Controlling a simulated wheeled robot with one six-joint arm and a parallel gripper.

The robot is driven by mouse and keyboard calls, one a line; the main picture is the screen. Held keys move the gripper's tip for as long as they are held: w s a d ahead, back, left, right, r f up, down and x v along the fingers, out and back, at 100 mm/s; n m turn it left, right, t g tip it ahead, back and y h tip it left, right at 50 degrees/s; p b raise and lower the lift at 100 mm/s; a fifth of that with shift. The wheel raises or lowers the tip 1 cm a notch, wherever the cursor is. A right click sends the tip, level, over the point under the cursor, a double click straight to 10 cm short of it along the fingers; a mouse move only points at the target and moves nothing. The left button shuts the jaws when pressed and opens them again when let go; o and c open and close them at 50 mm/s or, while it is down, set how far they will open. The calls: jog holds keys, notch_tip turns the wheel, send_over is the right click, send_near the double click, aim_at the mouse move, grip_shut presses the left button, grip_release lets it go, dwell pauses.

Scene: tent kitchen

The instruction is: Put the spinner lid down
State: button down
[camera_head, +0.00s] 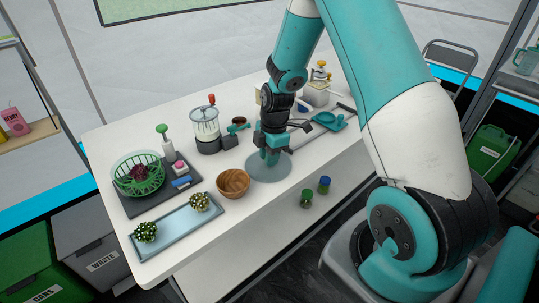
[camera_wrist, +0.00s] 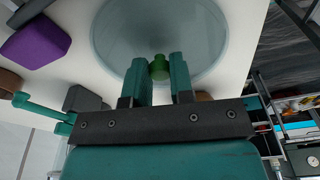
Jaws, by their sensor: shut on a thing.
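The spinner lid (camera_head: 266,171) is a round, translucent grey-blue disc near the front edge of the white table, right of the wooden bowl. My gripper (camera_head: 271,157) points down above it. In the wrist view the lid (camera_wrist: 118,28) spreads out beyond my fingers, and its green knob (camera_wrist: 159,68) sits between the two teal fingers, which are shut on it. I cannot tell whether the lid touches the table or hangs just above it. The green spinner basket (camera_head: 137,185), with dark purple leaves in it, stands at the table's left.
A wooden bowl (camera_head: 233,182) stands close left of the lid. A glass canister (camera_head: 205,127) with a red knob stands behind. Green (camera_head: 306,198) and blue-capped jars (camera_head: 324,185) are below the front edge.

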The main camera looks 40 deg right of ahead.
jog(key=c, duration=1)
grip_release()
